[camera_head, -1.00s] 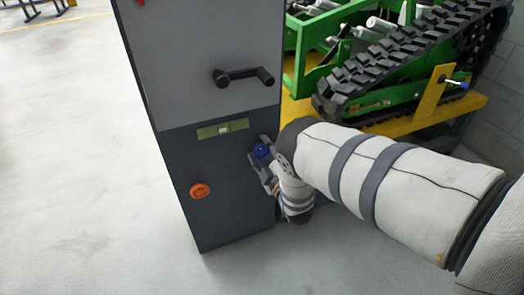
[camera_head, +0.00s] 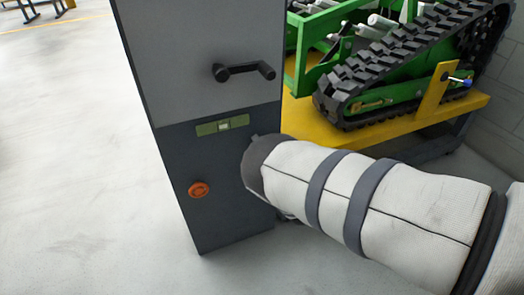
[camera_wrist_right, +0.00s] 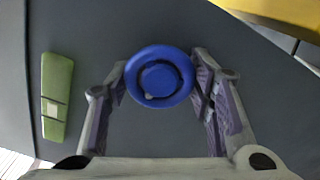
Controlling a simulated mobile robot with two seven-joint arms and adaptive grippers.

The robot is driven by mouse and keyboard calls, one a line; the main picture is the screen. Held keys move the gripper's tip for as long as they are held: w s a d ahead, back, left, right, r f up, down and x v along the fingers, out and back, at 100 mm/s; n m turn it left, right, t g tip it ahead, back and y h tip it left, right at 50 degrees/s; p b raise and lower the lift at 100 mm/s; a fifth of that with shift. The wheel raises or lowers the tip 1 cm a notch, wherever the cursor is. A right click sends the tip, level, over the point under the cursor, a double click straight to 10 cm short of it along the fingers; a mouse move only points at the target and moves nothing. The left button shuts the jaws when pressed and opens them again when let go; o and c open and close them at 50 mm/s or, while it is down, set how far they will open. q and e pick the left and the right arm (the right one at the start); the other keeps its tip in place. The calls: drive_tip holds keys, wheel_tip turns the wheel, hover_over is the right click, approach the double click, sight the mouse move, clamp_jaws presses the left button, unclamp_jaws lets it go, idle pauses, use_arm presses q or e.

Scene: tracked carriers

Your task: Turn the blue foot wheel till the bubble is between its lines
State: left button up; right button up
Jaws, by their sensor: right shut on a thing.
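The blue foot wheel (camera_wrist_right: 158,77) is on the dark cabinet front in the right wrist view. My right gripper (camera_wrist_right: 161,84) is shut on it, one finger at each side of its rim. In the head view my right arm hides the wheel and fingers. The green level (camera_head: 222,125) is on the cabinet above my arm. It also shows in the wrist view (camera_wrist_right: 57,75). Its pale bubble (camera_head: 224,125) is near the middle of the green strip; the lines are too small to tell it from them. My left gripper is not in view.
An orange wheel (camera_head: 199,190) is lower left on the cabinet front (camera_head: 185,150). A black crank handle (camera_head: 243,71) sticks out above the level. A green tracked carrier (camera_head: 400,60) stands on a yellow platform (camera_head: 380,125) at the right.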

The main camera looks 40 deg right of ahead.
drive_tip(key=shift+f+n, duration=0.1)
drive_tip(key=shift+n, duration=0.6)
drive_tip(key=o, duration=1.2)
drive_tip(key=v, duration=1.2)
